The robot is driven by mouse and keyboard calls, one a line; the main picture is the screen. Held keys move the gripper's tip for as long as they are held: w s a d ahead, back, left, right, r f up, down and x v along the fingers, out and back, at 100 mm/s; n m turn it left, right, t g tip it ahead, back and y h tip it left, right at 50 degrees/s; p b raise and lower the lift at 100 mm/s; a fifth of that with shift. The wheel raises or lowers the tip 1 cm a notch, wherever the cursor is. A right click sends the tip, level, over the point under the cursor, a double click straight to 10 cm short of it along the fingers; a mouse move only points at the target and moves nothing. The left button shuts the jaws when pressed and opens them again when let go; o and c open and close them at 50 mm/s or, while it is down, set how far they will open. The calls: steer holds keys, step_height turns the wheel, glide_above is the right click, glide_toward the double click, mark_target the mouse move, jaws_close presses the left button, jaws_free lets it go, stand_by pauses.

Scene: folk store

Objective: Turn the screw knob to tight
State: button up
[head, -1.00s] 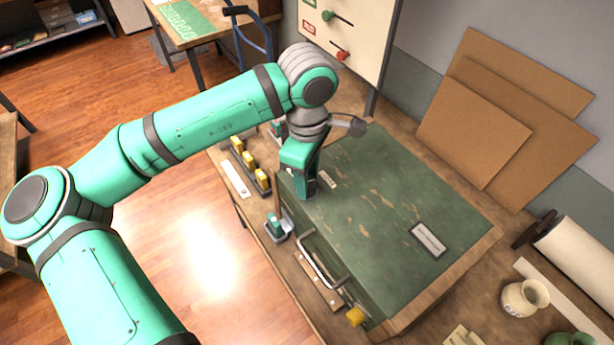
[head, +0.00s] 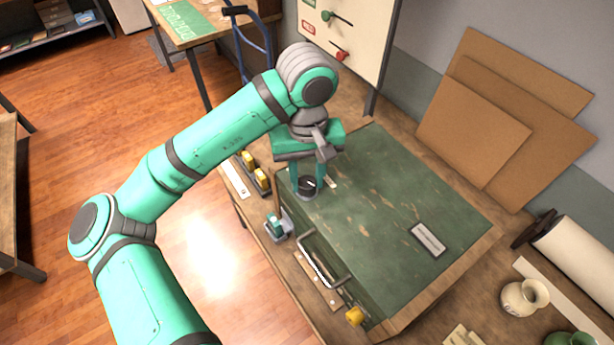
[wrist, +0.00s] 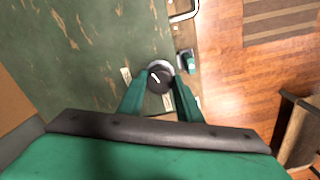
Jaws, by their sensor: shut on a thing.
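The screw knob (head: 308,187) is dark and round, and stands on the left corner of the green, scratched top (head: 390,215) of a box. In the wrist view the knob (wrist: 159,80) has a light ring and a short slanting white mark on its face. My gripper (head: 308,184) points down over that corner, shut on the knob with one finger on each side. Both fingers of my gripper (wrist: 160,76) also show in the wrist view. A small cream label (head: 331,181) lies beside the knob; its writing is too small to read.
A metal handle (head: 322,262) and a yellow knob (head: 354,316) are on the box's front. A panel with levers (head: 345,35) stands behind.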

steer(key=m, duration=0.4)
steer(key=shift+m, duration=0.3)
steer(key=m, duration=1)
steer(key=shift+m, duration=0.4)
steer(key=m, duration=0.4)
steer(key=shift+m, duration=0.3)
steer(key=m, duration=2)
steer(key=shift+m, duration=0.3)
